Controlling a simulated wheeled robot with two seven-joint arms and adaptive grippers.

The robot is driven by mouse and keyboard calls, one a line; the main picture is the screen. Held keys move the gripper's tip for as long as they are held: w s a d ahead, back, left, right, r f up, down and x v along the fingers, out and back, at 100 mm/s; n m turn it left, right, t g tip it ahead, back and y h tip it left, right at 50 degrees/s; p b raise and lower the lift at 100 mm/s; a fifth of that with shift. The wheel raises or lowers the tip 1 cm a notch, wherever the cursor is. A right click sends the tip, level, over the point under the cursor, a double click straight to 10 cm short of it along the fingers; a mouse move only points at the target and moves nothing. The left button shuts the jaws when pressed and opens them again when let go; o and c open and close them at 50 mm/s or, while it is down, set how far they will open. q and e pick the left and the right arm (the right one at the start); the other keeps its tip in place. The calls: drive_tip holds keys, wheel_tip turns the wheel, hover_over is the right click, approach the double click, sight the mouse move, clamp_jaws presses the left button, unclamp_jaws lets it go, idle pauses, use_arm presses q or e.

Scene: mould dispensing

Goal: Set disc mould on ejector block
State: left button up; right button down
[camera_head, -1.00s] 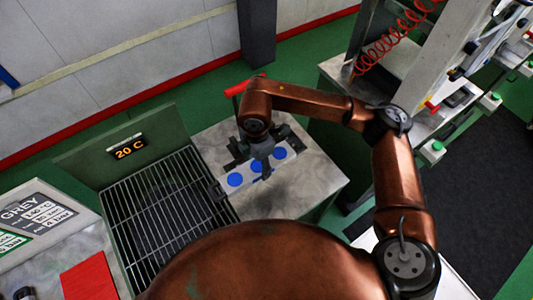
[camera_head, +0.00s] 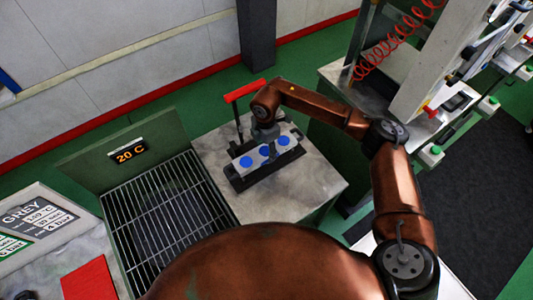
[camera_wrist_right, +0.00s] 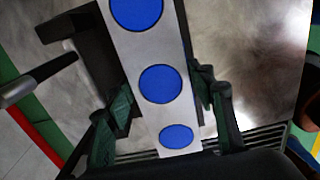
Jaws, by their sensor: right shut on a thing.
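The disc mould (camera_head: 246,162) is a pale grey bar with three blue discs in a row. In the head view it lies over the dark ejector block (camera_head: 240,184), roughly lined up with it; whether it rests fully on it I cannot tell. My right gripper (camera_head: 267,142) is above the mould's middle. In the right wrist view the gripper (camera_wrist_right: 160,112) has its dark green fingers on both sides of the mould (camera_wrist_right: 160,84), shut on it. Part of the dark block (camera_wrist_right: 68,22) shows beside the mould there. My left gripper is not in view.
A red-handled lever (camera_head: 245,91) stands behind the block. The block is on a grey metal table (camera_head: 310,185). To the left is a barred cooling grate (camera_head: 150,215) with a 20 C display (camera_head: 129,152). A machine with a red coiled hose (camera_head: 390,45) stands at the right.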

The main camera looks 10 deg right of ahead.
drive_tip(key=shift+w+f, duration=0.15)
drive_tip(key=shift+w, duration=0.05)
drive_tip(key=shift+w+d+f, duration=0.1)
drive_tip(key=shift+w+f, duration=0.05)
drive_tip(key=shift+f, duration=1.55)
drive_tip(key=shift+f, duration=0.35)
drive_tip(key=c, duration=0.9)
unclamp_jaws()
wheel_tip(320, 180, up, 13)
drive_tip(key=shift+f, duration=0.2)
drive_tip(key=shift+f, duration=0.1)
